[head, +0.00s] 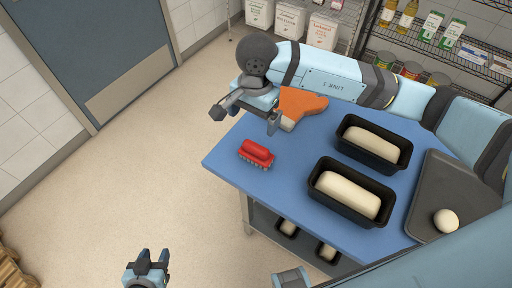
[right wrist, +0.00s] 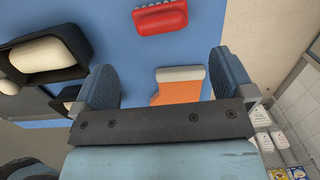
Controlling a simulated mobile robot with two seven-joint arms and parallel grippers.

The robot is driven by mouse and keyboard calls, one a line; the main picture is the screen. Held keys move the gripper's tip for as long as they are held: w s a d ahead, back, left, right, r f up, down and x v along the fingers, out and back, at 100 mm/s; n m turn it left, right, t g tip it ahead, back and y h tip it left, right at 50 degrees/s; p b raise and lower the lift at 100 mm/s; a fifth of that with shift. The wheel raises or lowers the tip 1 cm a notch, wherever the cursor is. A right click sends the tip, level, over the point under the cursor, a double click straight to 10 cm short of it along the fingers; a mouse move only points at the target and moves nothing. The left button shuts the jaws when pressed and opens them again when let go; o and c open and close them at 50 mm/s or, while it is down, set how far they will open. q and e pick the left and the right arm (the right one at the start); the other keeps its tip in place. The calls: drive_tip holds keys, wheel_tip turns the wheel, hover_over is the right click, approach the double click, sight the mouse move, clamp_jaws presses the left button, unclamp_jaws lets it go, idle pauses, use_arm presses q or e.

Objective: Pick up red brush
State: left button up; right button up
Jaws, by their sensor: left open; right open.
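My left gripper (head: 153,257) is open and empty, low over the floor at the left, away from the table.
Two black loaf pans (head: 343,213) with dough and a dark tray (head: 430,200) with a dough ball fill the table's right side. Tabletop around the brush is clear.

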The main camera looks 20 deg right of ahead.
drive_tip(key=w+d+f, duration=0.1)
drive_tip(key=p, duration=0.1)
hover_over(256, 146)
drive_tip(key=shift+h, duration=0.3)
drive_tip(key=f, duration=0.6)
drive_tip(key=shift+w+d+f, duration=0.1)
drive_tip(key=shift+w+f, duration=0.15)
drive_tip(key=shift+f, duration=0.15)
drive_tip(key=f, duration=0.1)
drive_tip(key=f+p, duration=0.1)
drive_tip(key=f, duration=0.2)
drive_tip(key=shift+s+f, duration=0.25)
drive_tip(key=shift+f, duration=0.55)
drive_tip(key=c, duration=0.7)
